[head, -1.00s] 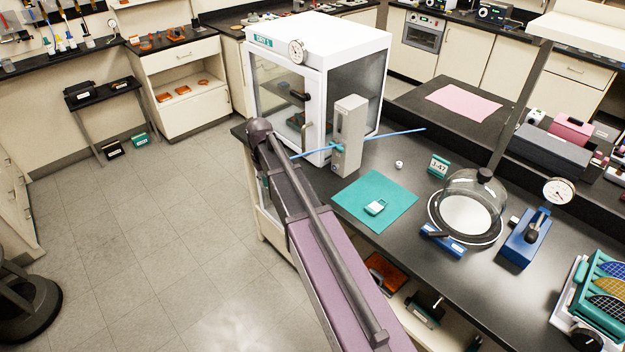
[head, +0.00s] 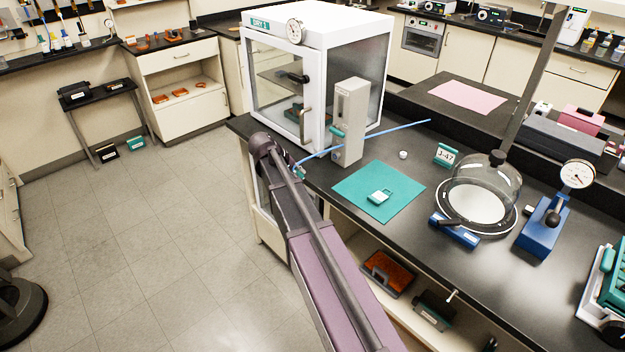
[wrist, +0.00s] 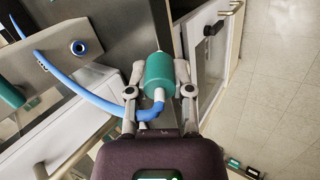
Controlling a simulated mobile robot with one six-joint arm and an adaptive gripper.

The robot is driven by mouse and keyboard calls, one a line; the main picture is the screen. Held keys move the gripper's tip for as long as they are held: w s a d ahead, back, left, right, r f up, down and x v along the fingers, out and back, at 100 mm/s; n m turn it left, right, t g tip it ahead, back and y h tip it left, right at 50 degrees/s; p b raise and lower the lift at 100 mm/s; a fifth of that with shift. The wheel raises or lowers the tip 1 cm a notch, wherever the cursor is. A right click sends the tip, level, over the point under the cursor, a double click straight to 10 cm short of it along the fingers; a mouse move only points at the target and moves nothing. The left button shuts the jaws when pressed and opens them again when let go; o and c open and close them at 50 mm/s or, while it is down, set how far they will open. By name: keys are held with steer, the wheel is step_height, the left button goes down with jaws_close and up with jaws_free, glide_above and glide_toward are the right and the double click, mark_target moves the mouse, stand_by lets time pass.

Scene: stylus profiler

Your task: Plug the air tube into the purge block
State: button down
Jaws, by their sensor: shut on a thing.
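The teal plug (wrist: 159,75) of the blue air tube is between the fingers of my gripper (wrist: 160,80) in the wrist view. The gripper is shut on it. The blue tube (wrist: 90,92) bends away from the plug to the upper left. In the head view the tube (head: 400,128) runs past the purge block and over the bench. The purge block (head: 349,120) is a tall grey block with a teal handle. In the wrist view a blue-ringed port (wrist: 78,47) shows on a grey face, left of and apart from the plug. In the head view my arm mostly hides the gripper.
A white glass-doored cabinet (head: 318,30) stands close behind the block. On the bench are a teal mat (head: 350,190) with a small white-and-teal item, a glass bell jar (head: 487,185) and a blue gauge stand (head: 545,230).

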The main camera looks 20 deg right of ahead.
steer(key=d+h+b, duration=0.1)
steer(key=b, duration=0.1)
steer(key=d+t+h+b, duration=0.1)
steer(key=d+h+b, duration=0.1)
steer(key=d+f+n+t+h+b, duration=0.1)
steer(key=h+b, duration=0.1)
steer(key=b, duration=0.1)
steer(key=shift+w+d+f, duration=0.1)
steer(key=shift+w+d, duration=0.2)
steer(key=shift+d, duration=0.1)
steer(key=h+b, duration=0.1)
steer(key=b, duration=0.1)
steer(key=d+t+h+b, duration=0.1)
steer(key=b, duration=0.1)
steer(key=shift+w+d+n+h, duration=0.2)
steer(key=shift+d+n+h, duration=0.1)
steer(key=shift+h, duration=0.1)
steer(key=b, duration=0.1)
steer(key=t+h+b, duration=0.1)
steer(key=b, duration=0.1)
steer(key=shift+w+d+n+t, duration=0.1)
steer(key=shift+w+n+t, duration=0.1)
steer(key=shift+n+t, duration=0.1)
steer(key=shift+w+t+h+b, duration=0.1)
steer(key=shift+t+h+b, duration=0.2)
steer(key=shift+h, duration=0.2)
steer(key=shift+x, duration=2.5)
steer(key=shift+x, duration=1.35)
